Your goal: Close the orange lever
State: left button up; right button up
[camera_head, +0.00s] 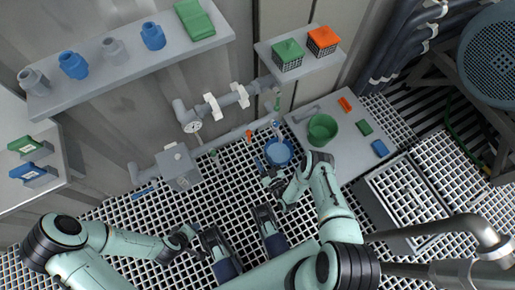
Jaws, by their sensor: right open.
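A small orange lever (249,135) stands on the low pipework at the middle of the view, above the grating. Its exact angle is too small to tell. My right gripper (266,174) is open and empty, below and slightly right of the lever, beside the blue bucket. It is apart from the lever. My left gripper (188,236) hangs low at the lower left, far from the lever. Its fingers are too small and dark to read.
A blue bucket (279,153) sits right of the lever. A grey table (300,128) at right bears a green bucket (322,130) and small coloured blocks. A grey box (178,167) and pipes with a gauge (193,127) stand left. A shelf (120,62) with fittings hangs above.

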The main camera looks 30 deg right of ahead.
jog(key=shift+s, duration=1.3)
